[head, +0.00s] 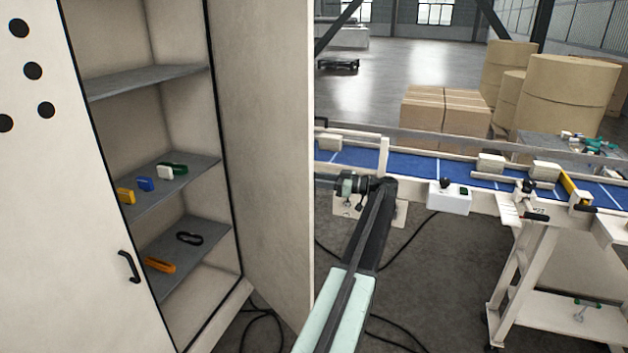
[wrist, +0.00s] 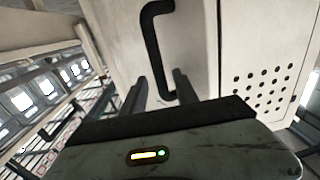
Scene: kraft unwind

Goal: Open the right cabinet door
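The cabinet's right door (head: 265,140) stands swung wide open, its inner face toward me in the head view. Its black handle (wrist: 153,45) shows in the wrist view on the pale outer face. My gripper (wrist: 160,90) has its two dark fingers apart, with the lower end of the handle between them in the picture. Gaps show beside the handle; I cannot tell whether a finger touches it. In the head view my wrist is just right of the door's free edge, and the fingertips are hidden. The left door (head: 60,190) is shut, with its own black handle (head: 128,267).
Cabinet shelves (head: 150,78) hold small coloured items. A blue conveyor (head: 415,165) runs behind my arm, with a white control box (head: 450,198) at its front. Dark cables lie on the floor. A white cart (head: 560,310) stands at the right.

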